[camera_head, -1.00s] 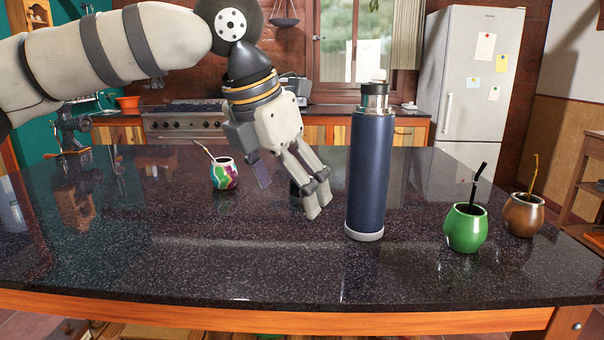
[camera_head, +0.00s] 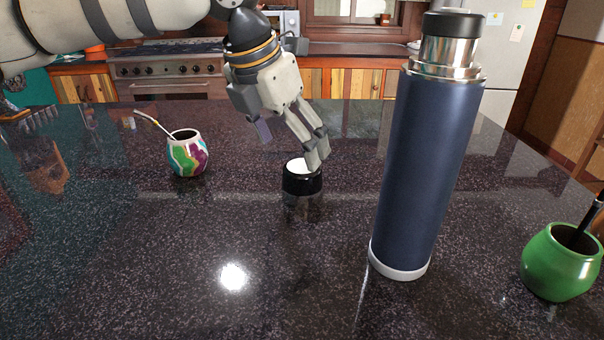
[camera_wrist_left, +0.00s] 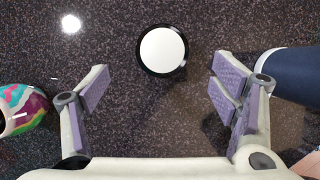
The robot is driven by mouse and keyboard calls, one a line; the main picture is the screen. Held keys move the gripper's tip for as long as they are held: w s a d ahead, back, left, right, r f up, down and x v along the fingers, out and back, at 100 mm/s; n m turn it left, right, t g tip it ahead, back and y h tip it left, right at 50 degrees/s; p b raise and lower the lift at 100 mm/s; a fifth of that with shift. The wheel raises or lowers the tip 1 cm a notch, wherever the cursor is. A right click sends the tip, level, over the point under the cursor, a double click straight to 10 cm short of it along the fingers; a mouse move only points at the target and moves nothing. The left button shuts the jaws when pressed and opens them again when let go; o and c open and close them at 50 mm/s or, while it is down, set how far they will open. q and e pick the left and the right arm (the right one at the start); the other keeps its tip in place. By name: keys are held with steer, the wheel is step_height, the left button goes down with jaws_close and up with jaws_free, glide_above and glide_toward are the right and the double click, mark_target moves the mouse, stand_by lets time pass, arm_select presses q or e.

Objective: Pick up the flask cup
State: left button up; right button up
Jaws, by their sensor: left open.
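The flask cup (camera_head: 302,184), small and black with a white inside, stands upright on the dark speckled counter. It shows as a white disc with a black rim in the left wrist view (camera_wrist_left: 163,50). My left gripper (camera_head: 316,150) is above and just behind it, fingers pointing down, partly covering its rim. In the wrist view the left gripper (camera_wrist_left: 160,72) is open and empty, with the cup ahead of the gap between its purple-padded fingers. The tall blue flask (camera_head: 422,170) stands right of the cup. My right gripper is not in view.
A multicoloured mate gourd (camera_head: 187,158) with a straw stands to the left and also shows in the wrist view (camera_wrist_left: 20,108). A green gourd (camera_head: 560,262) stands at the front right. The counter (camera_head: 130,260) is clear in front of the cup.

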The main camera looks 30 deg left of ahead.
mark_target(302, 165)
arm_select(q)
steer(key=x, duration=0.6)
steer(key=shift+w+d, duration=0.25)
steer(key=shift+w, duration=0.1)
steer(key=c, duration=1.2)
steer(key=shift+o, duration=0.2)
